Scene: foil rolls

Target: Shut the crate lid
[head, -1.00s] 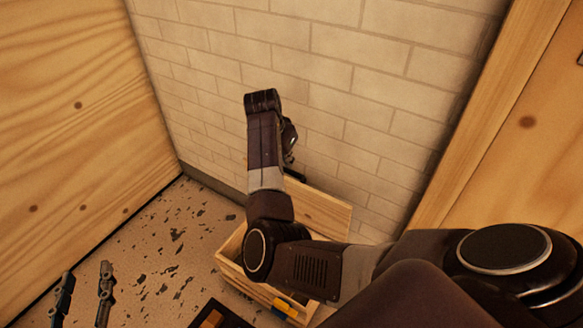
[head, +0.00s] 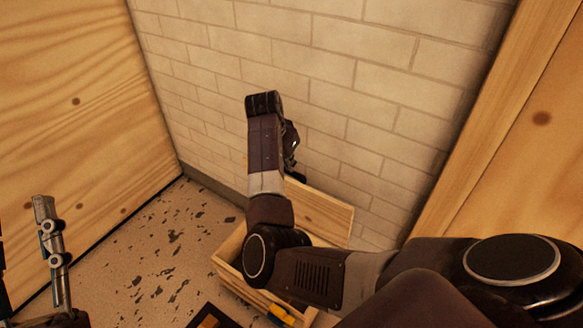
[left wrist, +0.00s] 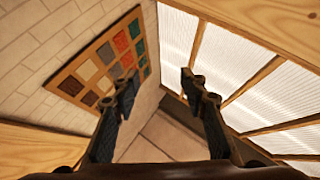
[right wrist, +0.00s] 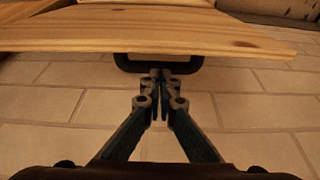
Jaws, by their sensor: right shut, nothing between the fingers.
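The wooden crate (head: 228,257) stands on the speckled surface below the brick wall in the head view, partly hidden by my right arm. Its lid (head: 325,213) is raised at the back, tilted up near the wall. In the right wrist view the lid (right wrist: 150,40) crosses the top, with a black handle (right wrist: 190,67) at it. My right gripper (right wrist: 160,76) is shut and empty, its fingertips close to the handle; I cannot tell whether they touch. In the head view it is mostly hidden behind my arm. My left gripper (left wrist: 158,80) is open and empty, away from the crate.
A yellow piece (head: 282,314) sits at the crate's front. A dark tray edge (head: 208,315) shows at the bottom. Wooden panels (head: 70,120) stand left and right. The speckled surface (head: 150,250) left of the crate is clear. A colour sample board (left wrist: 100,65) hangs in the left wrist view.

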